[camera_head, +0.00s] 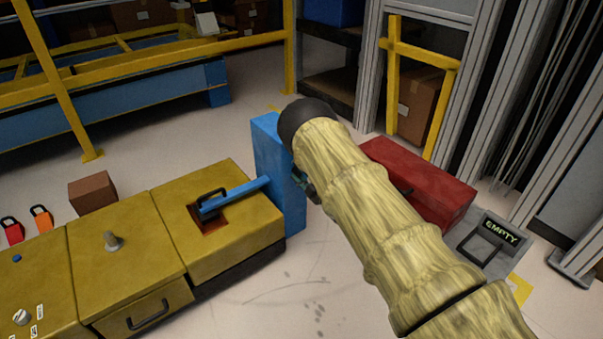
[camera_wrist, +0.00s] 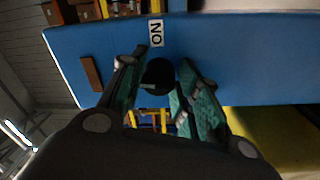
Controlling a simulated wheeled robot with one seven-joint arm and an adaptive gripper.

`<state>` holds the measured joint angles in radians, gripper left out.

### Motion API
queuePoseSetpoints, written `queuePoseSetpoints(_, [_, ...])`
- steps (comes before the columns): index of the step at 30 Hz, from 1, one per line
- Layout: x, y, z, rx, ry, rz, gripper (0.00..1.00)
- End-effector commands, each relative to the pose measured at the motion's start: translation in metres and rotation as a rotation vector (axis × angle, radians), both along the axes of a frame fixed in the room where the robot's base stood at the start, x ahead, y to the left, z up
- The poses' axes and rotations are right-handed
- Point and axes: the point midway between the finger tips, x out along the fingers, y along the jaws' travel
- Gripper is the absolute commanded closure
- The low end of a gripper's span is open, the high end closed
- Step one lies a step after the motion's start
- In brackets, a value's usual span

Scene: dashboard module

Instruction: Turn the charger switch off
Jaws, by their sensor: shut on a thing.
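The blue charger box (camera_head: 266,145) stands upright at the right end of the yellow dashboard module. It fills much of the wrist view as a blue panel (camera_wrist: 235,55), with a white label (camera_wrist: 156,32) that appears to read ON, turned sideways. A black round switch knob (camera_wrist: 158,76) is on this panel just below the label. My gripper (camera_wrist: 160,72) has its green-padded fingers on either side of the knob, shut on it. In the head view my arm covers the switch and most of my gripper; only a bit of a finger shows beside the box.
Yellow module units (camera_head: 125,250) stand at left, with a blue lever (camera_head: 235,194) beside the charger box. A red box (camera_head: 425,180) lies behind my arm. A grey device with an EMPTY display (camera_head: 499,232) is at right. Open floor (camera_head: 300,290) shows in front.

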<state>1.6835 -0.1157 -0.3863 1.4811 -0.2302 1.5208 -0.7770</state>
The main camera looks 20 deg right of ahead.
Motion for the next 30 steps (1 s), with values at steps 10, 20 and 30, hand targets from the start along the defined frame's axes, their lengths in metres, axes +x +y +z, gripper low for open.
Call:
queuePoseSetpoints(10, [-0.0004,-0.0009,-0.0004,-0.098,-0.033,-0.001,0.92])
queuePoseSetpoints(20, [-0.0005,-0.0009,-0.0007,-0.107,-0.037,-0.001,0.92])
queuePoseSetpoints(30, [-0.0003,-0.0005,-0.0005,-0.106,-0.037,0.0,0.46])
